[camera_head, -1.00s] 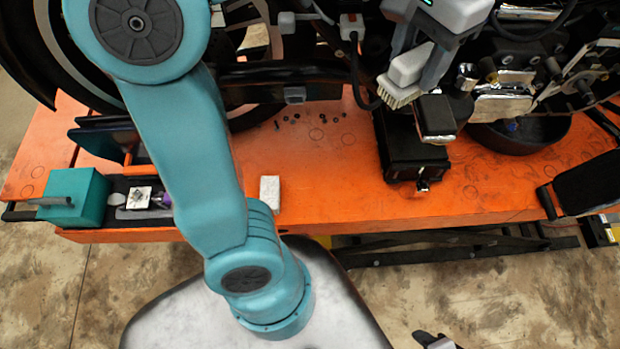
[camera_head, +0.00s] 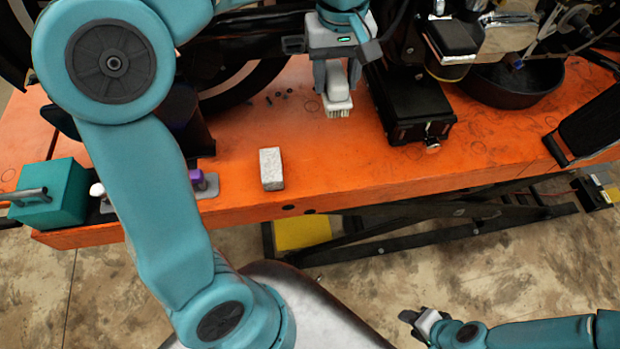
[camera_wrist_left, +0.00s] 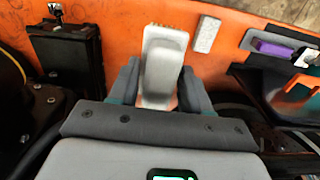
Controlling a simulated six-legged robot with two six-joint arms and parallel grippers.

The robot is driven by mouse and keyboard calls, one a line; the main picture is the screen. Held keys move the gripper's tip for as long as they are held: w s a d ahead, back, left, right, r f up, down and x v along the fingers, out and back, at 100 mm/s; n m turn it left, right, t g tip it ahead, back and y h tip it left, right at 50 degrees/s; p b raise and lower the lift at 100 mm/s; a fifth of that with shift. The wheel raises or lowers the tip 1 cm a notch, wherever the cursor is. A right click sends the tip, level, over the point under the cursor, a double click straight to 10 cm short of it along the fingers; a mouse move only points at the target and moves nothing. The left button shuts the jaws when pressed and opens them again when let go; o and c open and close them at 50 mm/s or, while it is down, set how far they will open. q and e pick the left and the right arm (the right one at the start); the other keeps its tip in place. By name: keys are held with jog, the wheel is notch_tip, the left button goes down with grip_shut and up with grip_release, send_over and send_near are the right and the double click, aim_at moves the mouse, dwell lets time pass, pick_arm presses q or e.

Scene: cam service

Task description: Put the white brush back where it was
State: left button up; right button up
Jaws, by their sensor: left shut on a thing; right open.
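The white brush (camera_head: 338,100) has a pale handle and light bristles that point down in the head view. My left gripper (camera_head: 336,72) is shut on its handle, over the orange table beside the black box. In the left wrist view, the brush (camera_wrist_left: 163,55) sits between the two fingers of the left gripper (camera_wrist_left: 156,90). The bristles appear above the table surface; I cannot tell if they touch it. My right gripper (camera_head: 423,322) is at the bottom of the head view, away from the table and empty.
A pale block (camera_head: 271,169) lies near the front edge of the orange table (camera_head: 330,170). A black box (camera_head: 410,105) stands right of the brush, with a black round pan (camera_head: 515,85) beyond. A teal box (camera_head: 50,195) is at the left. Table between block and brush is clear.

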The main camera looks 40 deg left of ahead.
aim_at(329, 95)
pick_arm(q)
jog(key=f+b, duration=0.1)
jog(key=f, duration=0.2)
jog(key=a+f+b, duration=0.1)
jog(key=f, duration=0.1)
jog(key=shift+w+a+f, duration=0.15)
jog(key=shift+a+f, duration=0.05)
jog(key=shift+f, duration=0.2)
notch_tip(329, 95, down, 19)
jog(key=shift+d+f+b, duration=0.1)
jog(key=shift+d+b, duration=0.05)
jog(key=shift+b, duration=0.45)
jog(key=o, duration=1.3)
jog(key=shift+f, duration=0.1)
